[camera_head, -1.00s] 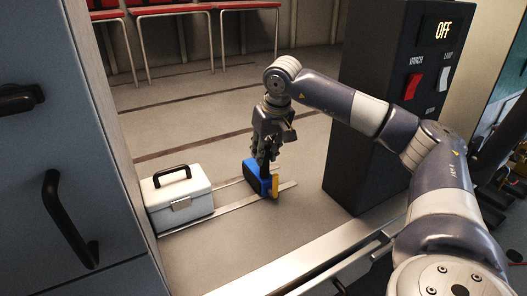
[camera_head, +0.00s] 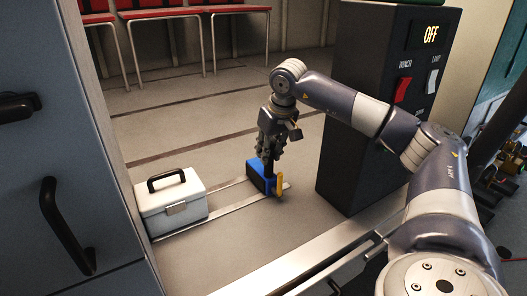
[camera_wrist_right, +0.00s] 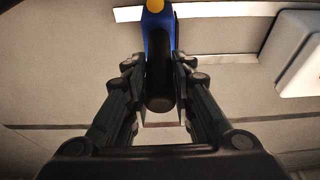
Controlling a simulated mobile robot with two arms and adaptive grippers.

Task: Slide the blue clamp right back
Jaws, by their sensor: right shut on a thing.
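The blue clamp (camera_head: 256,168) sits on metal rails (camera_head: 222,202) on the grey floor, with a yellow lever (camera_head: 279,186) at its right end. In the right wrist view the clamp's blue body (camera_wrist_right: 157,36) runs up from between the fingers. My right gripper (camera_head: 268,158) reaches down from above and is shut on the clamp's dark upright handle. In the wrist view the fingers (camera_wrist_right: 160,90) lie on both sides of this dark handle. My left gripper is not in view.
A white case (camera_head: 172,204) with a black handle stands at the left end of the rails. A dark control box (camera_head: 372,140) stands to the right. Red chairs (camera_head: 185,8) are at the back. Bare floor lies between clamp and box.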

